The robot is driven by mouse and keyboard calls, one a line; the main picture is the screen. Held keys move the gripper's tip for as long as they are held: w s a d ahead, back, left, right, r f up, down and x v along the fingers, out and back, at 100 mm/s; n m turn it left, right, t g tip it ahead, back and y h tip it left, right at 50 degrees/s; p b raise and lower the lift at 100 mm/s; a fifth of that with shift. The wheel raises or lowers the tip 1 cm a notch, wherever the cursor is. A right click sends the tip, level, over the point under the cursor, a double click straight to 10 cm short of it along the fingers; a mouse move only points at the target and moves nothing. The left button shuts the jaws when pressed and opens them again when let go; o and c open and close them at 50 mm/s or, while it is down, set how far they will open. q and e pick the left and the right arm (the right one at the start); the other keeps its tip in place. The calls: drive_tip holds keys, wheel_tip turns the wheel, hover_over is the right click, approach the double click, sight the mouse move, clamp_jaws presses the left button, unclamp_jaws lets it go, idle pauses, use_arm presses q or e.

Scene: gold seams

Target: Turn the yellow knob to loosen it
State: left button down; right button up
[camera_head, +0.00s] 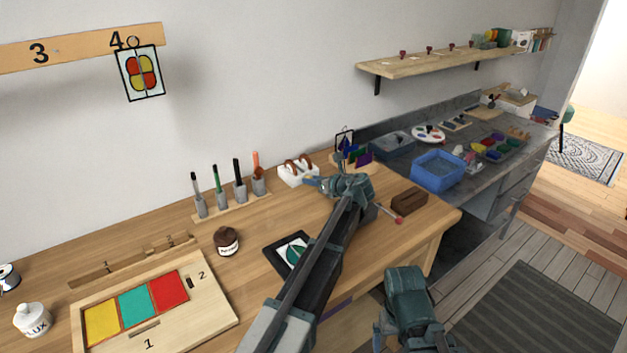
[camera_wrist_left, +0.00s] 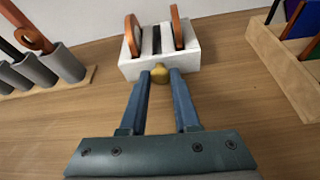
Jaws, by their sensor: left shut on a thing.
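The yellow knob (camera_wrist_left: 159,72) sits on the front face of a white block (camera_wrist_left: 128,68) that holds copper-coloured rings. My left gripper (camera_wrist_left: 160,80) is shut on the knob, one blue finger on each side of it. In the head view the white block (camera_head: 292,178) stands on the wooden bench near the wall, and my left gripper (camera_head: 312,183) reaches it from the right. The knob is hidden there. Part of my right arm shows at the lower middle of the head view; its jaw state is unclear.
A rack of upright tools (camera_head: 230,205) stands left of the block. A wooden rack with coloured sheets (camera_wrist_left: 280,65) stands to its right.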

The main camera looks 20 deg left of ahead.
use_arm(q)
drive_tip(key=shift+s+a+n+t+h, duration=0.15)
drive_tip(key=shift+n+t+h, duration=0.6)
drive_tip(key=shift+n, duration=0.55)
drive_tip(key=c, duration=0.6)
unclamp_jaws()
drive_tip(key=shift+c, duration=0.2)
drive_tip(key=p+v, duration=0.4)
drive_tip(key=v, duration=0.8)
drive_tip(key=shift+p+v, duration=0.4)
drive_tip(key=shift+v, duration=0.5)
drive_tip(key=shift+f, duration=0.1)
